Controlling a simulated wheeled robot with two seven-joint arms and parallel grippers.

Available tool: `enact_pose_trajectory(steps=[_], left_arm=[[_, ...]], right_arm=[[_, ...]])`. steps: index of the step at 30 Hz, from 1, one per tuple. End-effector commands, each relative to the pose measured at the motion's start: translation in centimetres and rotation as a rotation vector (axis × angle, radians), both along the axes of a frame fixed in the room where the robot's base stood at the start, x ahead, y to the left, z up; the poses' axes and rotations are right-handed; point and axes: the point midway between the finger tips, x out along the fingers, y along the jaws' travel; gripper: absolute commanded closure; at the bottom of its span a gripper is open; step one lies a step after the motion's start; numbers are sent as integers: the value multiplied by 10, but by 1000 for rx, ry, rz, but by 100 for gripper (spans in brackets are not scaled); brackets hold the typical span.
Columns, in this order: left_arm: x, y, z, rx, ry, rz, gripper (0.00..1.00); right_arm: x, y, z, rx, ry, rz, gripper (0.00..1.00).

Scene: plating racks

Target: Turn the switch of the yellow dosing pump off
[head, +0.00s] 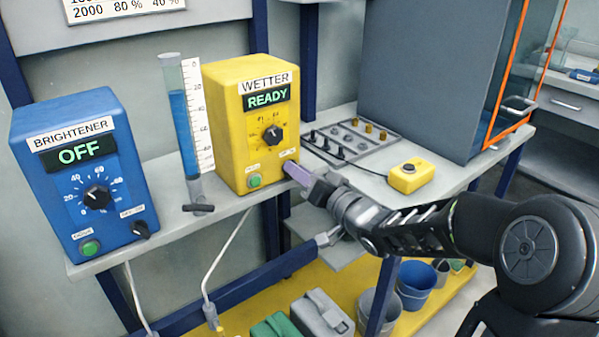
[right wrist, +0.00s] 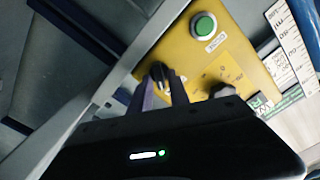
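The yellow dosing pump (head: 228,136) is labelled WETTER and its display reads READY. It stands on the bench shelf. Its small switch, at the lower right of the front, is hidden by my right gripper (head: 291,170) in the head view. In the right wrist view the black switch (right wrist: 158,71) shows at the tips of my right gripper (right wrist: 161,79). The two fingers are apart, one on each side of it; I cannot tell whether they press on it. A green button (right wrist: 204,26) and the larger dial (right wrist: 226,91) are on the same face. My left gripper is out of view.
The blue pump (head: 75,170), labelled BRIGHTENER and reading OFF, stands at left. A blue-filled measuring cylinder (head: 180,115) is close left of the yellow pump. A yellow button box (head: 410,176) and a panel of knobs (head: 350,139) lie at right. Buckets (head: 415,283) are below.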

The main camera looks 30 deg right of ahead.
Motion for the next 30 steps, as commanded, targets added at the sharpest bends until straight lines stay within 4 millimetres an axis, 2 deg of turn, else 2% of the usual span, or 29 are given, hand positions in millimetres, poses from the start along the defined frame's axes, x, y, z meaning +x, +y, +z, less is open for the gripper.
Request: enact_pose_trajectory(steps=[1,8,30], left_arm=[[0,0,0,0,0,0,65],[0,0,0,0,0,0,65],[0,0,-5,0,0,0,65]], right_arm=[[0,0,0,0,0,0,83],[0,0,0,0,0,0,100],[0,0,-1,-50,-8,-1,100]])
